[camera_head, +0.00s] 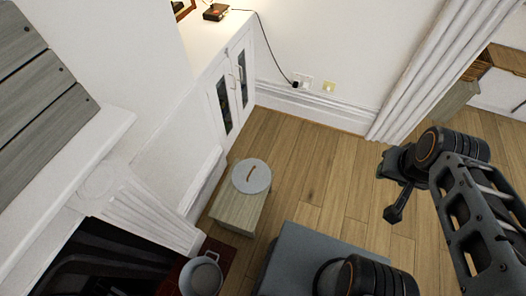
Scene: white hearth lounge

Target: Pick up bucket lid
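The bucket lid (251,176) is a round light grey disc with a brown curved handle on top. It lies flat on a small wooden box-like stand (236,212), left of the picture's middle. A grey bucket (201,276) stands below it near the fireplace, at the bottom edge. My gripper (393,214) hangs from my arm on the right, over the bare floor, well apart from the lid. It looks small and dark, and I cannot tell whether its fingers are open. Nothing is visibly held in it.
A white cabinet (233,80) with glass doors stands behind the stand. The dark fireplace opening (105,265) and its white surround (150,205) are at left. A pale curtain (430,70) hangs at upper right. The wooden floor (325,170) between lid and arm is clear.

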